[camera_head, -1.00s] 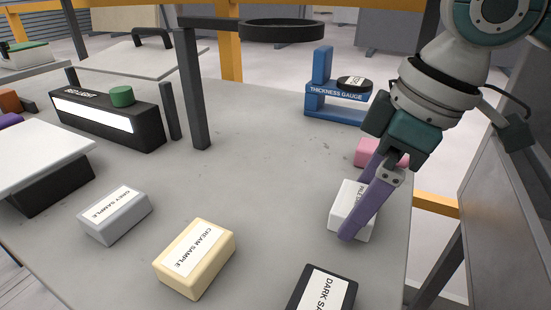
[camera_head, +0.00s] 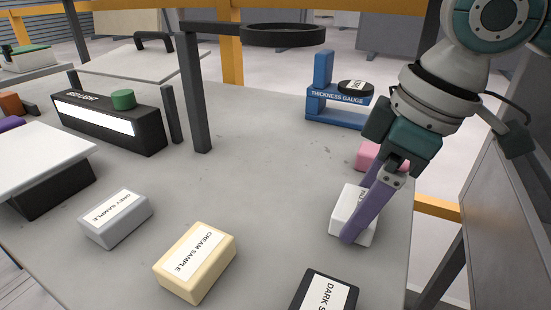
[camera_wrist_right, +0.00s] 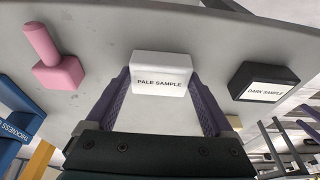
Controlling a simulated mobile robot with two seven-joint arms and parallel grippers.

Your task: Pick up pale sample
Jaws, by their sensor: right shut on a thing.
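The pale sample (camera_head: 346,218) is a white block with a printed label, on the grey slab near its right edge. My right gripper (camera_head: 352,236) reaches down over it, and its purple finger hides part of the block and label. In the right wrist view the pale sample (camera_wrist_right: 160,72) sits between the two purple fingers of the gripper (camera_wrist_right: 160,90), with its label readable. The gripper is shut on it. The block appears to rest on the slab; I cannot tell any gap beneath it. My left gripper is not in view.
The dark sample (camera_head: 325,292) lies in front, the cream sample (camera_head: 196,262) and grey sample (camera_head: 114,218) to the left. A pink object (camera_head: 369,153) stands just behind the pale sample. The blue thickness gauge (camera_head: 336,100) is further back. The slab's middle (camera_head: 260,170) is clear.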

